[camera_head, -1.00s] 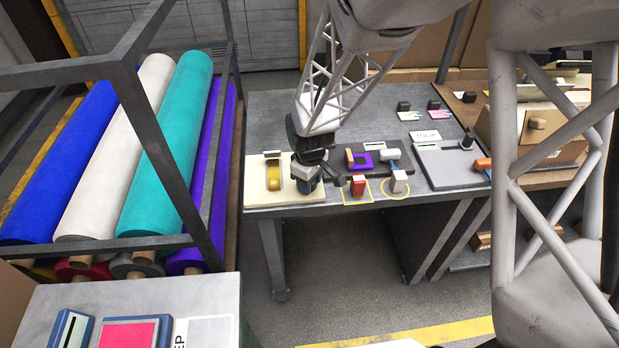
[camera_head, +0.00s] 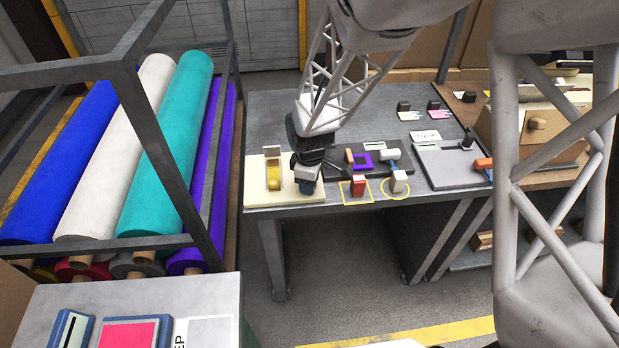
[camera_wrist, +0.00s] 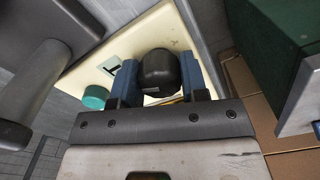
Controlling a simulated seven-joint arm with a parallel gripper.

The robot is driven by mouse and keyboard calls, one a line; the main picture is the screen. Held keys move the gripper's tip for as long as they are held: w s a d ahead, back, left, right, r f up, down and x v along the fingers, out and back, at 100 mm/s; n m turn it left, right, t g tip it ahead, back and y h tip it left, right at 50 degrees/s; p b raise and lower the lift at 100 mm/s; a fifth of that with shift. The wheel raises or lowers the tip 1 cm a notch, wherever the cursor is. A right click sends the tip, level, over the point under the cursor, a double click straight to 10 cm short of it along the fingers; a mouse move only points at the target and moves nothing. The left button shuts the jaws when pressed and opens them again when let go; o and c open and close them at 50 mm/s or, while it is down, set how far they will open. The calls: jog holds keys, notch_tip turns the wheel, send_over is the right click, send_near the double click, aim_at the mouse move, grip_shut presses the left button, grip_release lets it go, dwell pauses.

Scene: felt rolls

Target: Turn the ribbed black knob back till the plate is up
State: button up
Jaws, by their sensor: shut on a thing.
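My gripper (camera_head: 307,180) is over the right part of a cream board (camera_head: 255,202) at the table's front left corner. In the wrist view its two blue fingers (camera_wrist: 160,82) are shut on the black knob (camera_wrist: 160,70), one on each side. The knob's ribs are not clear, and in the head view my gripper hides it. Whether the plate is fully up, I cannot tell.
The board also shows a green round cap (camera_wrist: 95,97) and a marked white card (camera_wrist: 111,65). Right of my gripper are a red block (camera_head: 358,186) in a yellow square and a pale-headed block (camera_head: 398,181) in a yellow circle. Felt rolls (camera_head: 165,145) lie in a rack at left.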

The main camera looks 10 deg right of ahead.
jog(key=shift+s+f+n, duration=0.1)
jog(key=shift+f+n, duration=0.05)
jog(key=shift+n, duration=1.75)
jog(key=o, duration=0.9)
jog(key=shift+o, duration=0.2)
jog(key=shift+r, duration=2.6)
